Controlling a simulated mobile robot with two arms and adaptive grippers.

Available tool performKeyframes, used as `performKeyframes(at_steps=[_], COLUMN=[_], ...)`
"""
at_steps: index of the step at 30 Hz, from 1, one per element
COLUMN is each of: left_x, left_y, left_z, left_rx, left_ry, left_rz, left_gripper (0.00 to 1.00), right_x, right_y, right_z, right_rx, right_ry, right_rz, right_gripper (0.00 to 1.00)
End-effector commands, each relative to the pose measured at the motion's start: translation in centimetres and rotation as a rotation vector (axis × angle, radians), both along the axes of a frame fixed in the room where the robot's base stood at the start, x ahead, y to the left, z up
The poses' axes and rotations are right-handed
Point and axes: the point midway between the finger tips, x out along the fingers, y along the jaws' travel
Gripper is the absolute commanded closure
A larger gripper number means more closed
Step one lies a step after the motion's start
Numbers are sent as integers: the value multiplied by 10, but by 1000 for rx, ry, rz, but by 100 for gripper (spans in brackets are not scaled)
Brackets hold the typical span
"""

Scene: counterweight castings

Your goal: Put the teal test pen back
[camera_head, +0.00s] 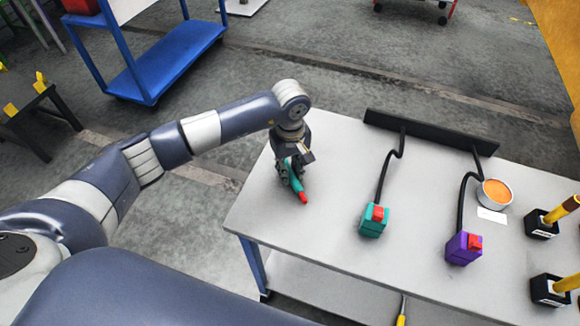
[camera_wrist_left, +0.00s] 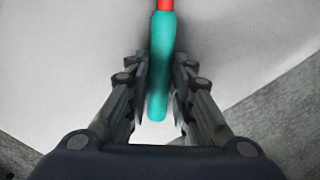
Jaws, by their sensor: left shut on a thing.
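The teal test pen (camera_head: 297,183) has a red tip and is in my left gripper (camera_head: 293,163), over the left part of the white table. In the left wrist view the pen (camera_wrist_left: 162,60) lies between the two fingers of the gripper (camera_wrist_left: 160,105), with its red end pointing away. The gripper is shut on it. I cannot tell whether the pen touches the table. A teal box (camera_head: 373,226) with a red top stands on the table to the right, with a black cable behind it. My right gripper is not in view.
A purple box (camera_head: 462,250) with a red part stands further right, also cabled to a dark bar (camera_head: 430,133) at the back. A round tin (camera_head: 494,193), a white label (camera_head: 491,216) and black holders with yellow handles (camera_head: 559,210) are at the right. Bare tabletop lies between pen and teal box.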

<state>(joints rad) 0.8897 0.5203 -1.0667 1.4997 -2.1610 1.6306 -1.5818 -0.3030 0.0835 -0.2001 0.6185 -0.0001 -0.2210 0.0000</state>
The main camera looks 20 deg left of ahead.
Motion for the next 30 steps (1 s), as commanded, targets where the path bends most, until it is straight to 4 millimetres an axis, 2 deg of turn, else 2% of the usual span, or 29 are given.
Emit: performKeyframes(at_steps=[5,6,8,9,20,22,26,30], left_x=[0,0,0,0,0,1,2,2], left_y=[0,0,0,0,0,1,1,0], left_z=[-2,-2,-1,-1,2,6,28,59], left_rx=[1,1,0,0,0,0,0,0], left_ry=[1,1,1,1,1,-1,-6,-6], left_rz=[0,0,0,0,1,0,0,-1], left_gripper=[98,74,61,59,59,59,59,59], right_x=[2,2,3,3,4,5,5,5], right_y=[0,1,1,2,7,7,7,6], right_z=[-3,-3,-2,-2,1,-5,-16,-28], right_rx=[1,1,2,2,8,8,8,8], right_ry=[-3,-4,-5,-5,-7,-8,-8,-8], right_rz=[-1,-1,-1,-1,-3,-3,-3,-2], right_gripper=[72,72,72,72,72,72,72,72])
